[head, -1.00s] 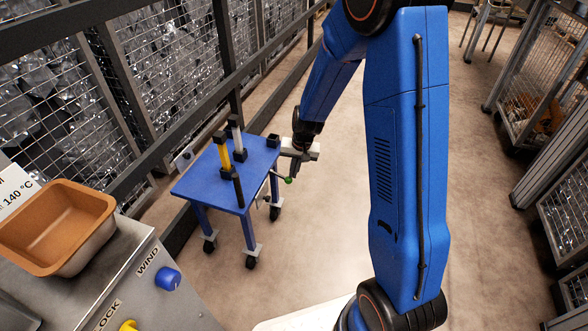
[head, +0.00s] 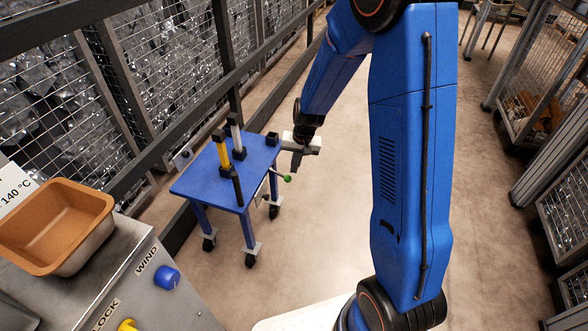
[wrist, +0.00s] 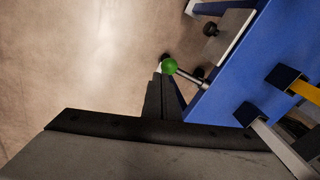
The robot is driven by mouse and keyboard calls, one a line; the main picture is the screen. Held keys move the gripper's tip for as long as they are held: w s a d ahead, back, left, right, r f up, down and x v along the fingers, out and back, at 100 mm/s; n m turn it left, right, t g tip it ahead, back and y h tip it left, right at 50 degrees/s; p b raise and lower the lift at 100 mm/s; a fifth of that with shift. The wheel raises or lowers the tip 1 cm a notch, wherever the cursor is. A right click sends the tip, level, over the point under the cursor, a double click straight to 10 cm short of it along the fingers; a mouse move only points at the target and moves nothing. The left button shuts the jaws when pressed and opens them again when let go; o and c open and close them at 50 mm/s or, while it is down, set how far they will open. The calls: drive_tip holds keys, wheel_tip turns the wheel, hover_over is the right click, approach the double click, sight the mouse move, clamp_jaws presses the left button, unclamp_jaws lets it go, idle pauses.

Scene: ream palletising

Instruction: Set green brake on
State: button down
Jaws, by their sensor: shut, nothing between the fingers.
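The green brake is a thin metal lever with a green ball knob (head: 287,178) at the right edge of a blue wheeled trolley (head: 200,182). The lever sticks out to the right of the trolley and tilts slightly down in the head view. In the wrist view the green knob (wrist: 169,66) sits just beyond my fingertips, with its lever running toward the blue top. My gripper (head: 296,168) is shut and empty, just above the knob in the head view. My closed fingers (wrist: 157,88) also show in the wrist view. I cannot tell whether they touch the knob.
Yellow (head: 222,151), white (head: 236,134) and black (head: 237,188) uprights stand on the trolley. A mesh fence (head: 70,95) runs behind it. A grey console (head: 140,285) with a brown tray (head: 55,228) is at lower left. The floor right of the trolley is clear.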

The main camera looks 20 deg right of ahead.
drive_tip(key=s+d+r, duration=0.2)
drive_tip(key=s+r, duration=0.1)
drive_tip(key=r, duration=0.4)
drive_tip(key=s+d+r+n+t, duration=0.1)
drive_tip(key=s+r, duration=0.2)
drive_tip(key=r, duration=0.3)
drive_tip(key=s+d+r, duration=0.2)
drive_tip(key=s+r, duration=0.2)
drive_tip(key=r, duration=0.3)
drive_tip(key=s+r+n+t, duration=0.1)
drive_tip(key=s+r, duration=0.2)
drive_tip(key=s, duration=0.9)
drive_tip(key=s+d+r+n+t+h, duration=0.1)
drive_tip(key=s+r, duration=0.3)
drive_tip(key=s, duration=0.8)
drive_tip(key=shift+s+d+n, duration=0.2)
drive_tip(key=shift+n, duration=0.3)
